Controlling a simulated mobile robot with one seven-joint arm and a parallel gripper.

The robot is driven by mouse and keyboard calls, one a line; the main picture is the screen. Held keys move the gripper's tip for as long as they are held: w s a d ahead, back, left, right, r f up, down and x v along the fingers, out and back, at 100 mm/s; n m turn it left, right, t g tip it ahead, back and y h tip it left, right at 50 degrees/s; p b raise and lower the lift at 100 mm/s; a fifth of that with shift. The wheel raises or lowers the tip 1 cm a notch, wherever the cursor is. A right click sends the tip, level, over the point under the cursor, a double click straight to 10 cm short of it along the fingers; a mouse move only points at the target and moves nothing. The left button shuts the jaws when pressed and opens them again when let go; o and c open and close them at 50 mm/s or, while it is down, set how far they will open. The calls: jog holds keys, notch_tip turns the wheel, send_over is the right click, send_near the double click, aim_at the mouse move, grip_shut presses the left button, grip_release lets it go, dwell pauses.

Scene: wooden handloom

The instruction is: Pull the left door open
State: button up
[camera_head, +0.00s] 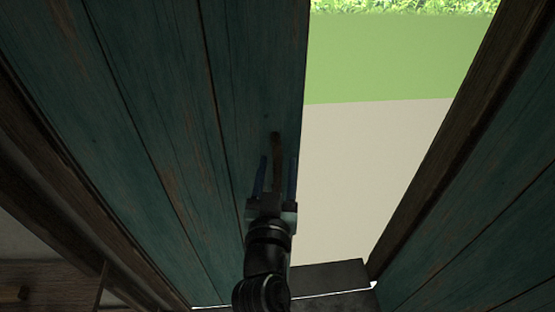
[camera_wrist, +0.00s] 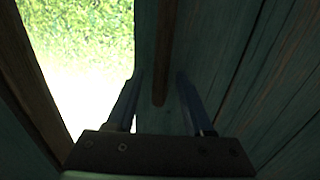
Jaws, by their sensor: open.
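The left door (camera_head: 180,110) is a panel of dark teal, worn planks filling the left and centre of the head view. Its handle (camera_head: 276,145) is a brown upright bar near the door's free edge. In the wrist view the handle (camera_wrist: 164,55) runs down between the fingers and ends in a rounded tip. My gripper (camera_head: 278,160) is open, with one blue finger on each side of the handle; both fingers (camera_wrist: 160,76) look apart from it. I cannot tell how deep the handle sits between them.
A bright gap (camera_head: 365,170) right of the door shows pale ground and grass. A brown post (camera_head: 458,145) and another teal plank panel (camera_head: 490,220) bound it. A dark block (camera_head: 330,275) lies low in the gap. Wooden furniture with a knob (camera_head: 22,293) stands at lower left.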

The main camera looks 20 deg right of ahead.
jog(key=shift+w+d, duration=0.25)
jog(key=shift+w, duration=0.2)
grip_shut()
dwell(1.2)
